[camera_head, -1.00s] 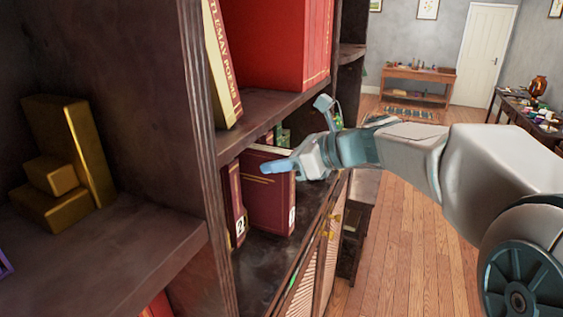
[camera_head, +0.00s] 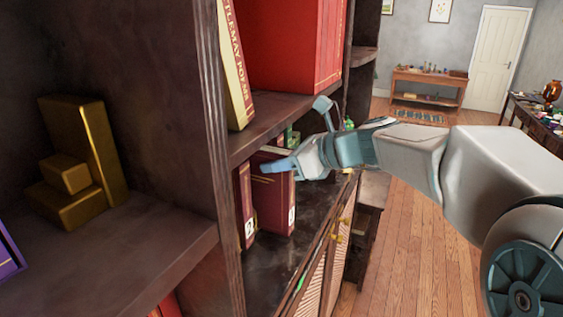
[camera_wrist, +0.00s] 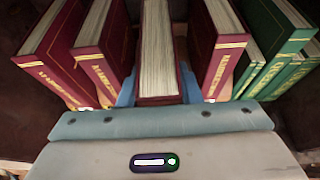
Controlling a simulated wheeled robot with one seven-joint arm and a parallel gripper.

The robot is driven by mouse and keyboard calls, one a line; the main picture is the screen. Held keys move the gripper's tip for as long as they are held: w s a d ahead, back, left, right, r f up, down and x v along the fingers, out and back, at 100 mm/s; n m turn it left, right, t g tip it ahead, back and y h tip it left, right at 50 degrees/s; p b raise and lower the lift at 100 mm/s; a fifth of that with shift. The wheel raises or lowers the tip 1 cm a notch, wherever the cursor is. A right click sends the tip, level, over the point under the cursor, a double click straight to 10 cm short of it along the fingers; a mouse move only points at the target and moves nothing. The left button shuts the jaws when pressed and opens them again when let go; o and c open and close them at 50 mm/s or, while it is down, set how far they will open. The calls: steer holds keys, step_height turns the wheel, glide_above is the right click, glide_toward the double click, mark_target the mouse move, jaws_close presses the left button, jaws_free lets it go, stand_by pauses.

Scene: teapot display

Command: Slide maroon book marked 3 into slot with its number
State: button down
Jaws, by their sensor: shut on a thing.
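My gripper (camera_head: 280,166) is shut on a maroon book (camera_head: 275,205), which stands upright in the lower shelf bay. The book shows a small white label low on its spine; its digit is too small to read. In the wrist view the held book (camera_wrist: 159,70) sits between my blue fingers, page edges toward the camera. A maroon book with a label that looks like 2 (camera_head: 245,205) stands just left of it. In the wrist view two maroon books stand to the left (camera_wrist: 102,50) and one to the right (camera_wrist: 222,50), with gaps beside the held book.
Green books (camera_wrist: 280,50) stand at the right in the wrist view. The shelf board above (camera_head: 275,122) bears large red books (camera_head: 290,45) close over my gripper. A wooden upright (camera_head: 215,130) stands at the left. Gold blocks (camera_head: 75,180) sit on the left shelf.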

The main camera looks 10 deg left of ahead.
steer(key=shift+w+a+r, duration=0.1)
steer(key=shift+w+a, duration=0.15)
steer(key=shift+a, duration=0.35)
steer(key=c, duration=1)
jaws_free()
steer(key=shift+o, duration=0.2)
steer(key=shift+d, duration=0.1)
steer(key=b+v, duration=0.3)
steer(key=v, duration=1)
steer(key=shift+d, duration=0.3)
steer(key=shift+s+r, duration=0.1)
steer(key=shift+s, duration=0.05)
steer(key=shift+c, duration=0.4)
